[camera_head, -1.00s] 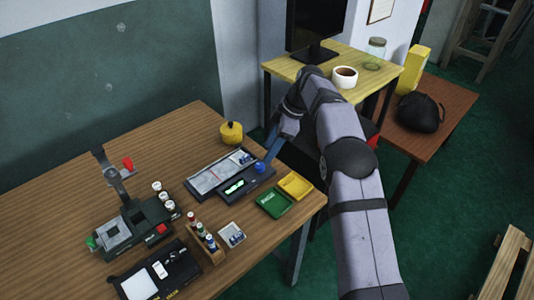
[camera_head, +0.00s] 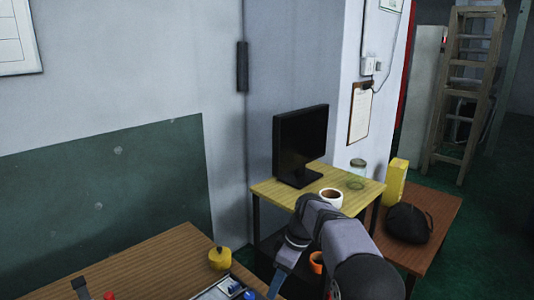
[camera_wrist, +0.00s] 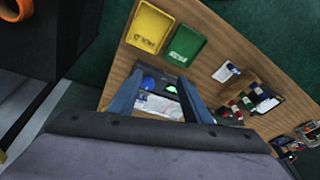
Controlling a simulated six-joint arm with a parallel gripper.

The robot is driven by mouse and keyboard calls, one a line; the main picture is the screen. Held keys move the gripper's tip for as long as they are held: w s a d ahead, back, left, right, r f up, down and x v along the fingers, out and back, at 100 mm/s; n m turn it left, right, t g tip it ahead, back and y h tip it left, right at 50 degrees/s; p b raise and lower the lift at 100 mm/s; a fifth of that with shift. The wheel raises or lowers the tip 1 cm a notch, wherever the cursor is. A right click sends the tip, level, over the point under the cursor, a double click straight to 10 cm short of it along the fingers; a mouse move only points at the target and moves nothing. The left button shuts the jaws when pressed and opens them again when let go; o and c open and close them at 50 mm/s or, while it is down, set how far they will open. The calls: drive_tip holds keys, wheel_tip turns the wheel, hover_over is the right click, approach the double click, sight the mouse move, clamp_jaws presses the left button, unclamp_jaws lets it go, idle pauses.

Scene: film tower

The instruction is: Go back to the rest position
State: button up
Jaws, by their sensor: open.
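My gripper (camera_wrist: 161,76) is open and empty in the wrist view. Its two blue-grey fingers stand apart above the scanner-like device (camera_wrist: 152,104) on the wooden bench (camera_wrist: 215,50). In the head view, one finger of my gripper (camera_head: 279,277) shows at the bottom, by the bench's right end, close to the device's blue knob (camera_head: 249,294). The other finger is hidden there. My arm reaches up from the bottom right.
A yellow tray (camera_wrist: 150,27) and green tray (camera_wrist: 186,44) lie on the bench. A yellow table (camera_head: 270,190) behind my arm bears a monitor (camera_head: 300,145), a mug (camera_head: 331,198) and a glass jar (camera_head: 357,175). A black bag (camera_head: 408,222) sits right.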

drive_tip(key=s+d+m+h+p, duration=0.1)
drive_tip(key=s+d+m, duration=0.3)
drive_tip(key=s, duration=0.6)
drive_tip(key=s+d+m+h+p, duration=0.1)
drive_tip(key=s+d+m+p, duration=0.2)
drive_tip(key=s, duration=0.6)
drive_tip(key=s+d+m+h+p, duration=0.1)
drive_tip(key=s+d+m, duration=0.3)
drive_tip(key=s, duration=0.6)
drive_tip(key=shift+s+d+r+m+p, duration=0.3)
drive_tip(key=shift+d+r+m+p, duration=0.15)
drive_tip(key=shift+m, duration=0.55)
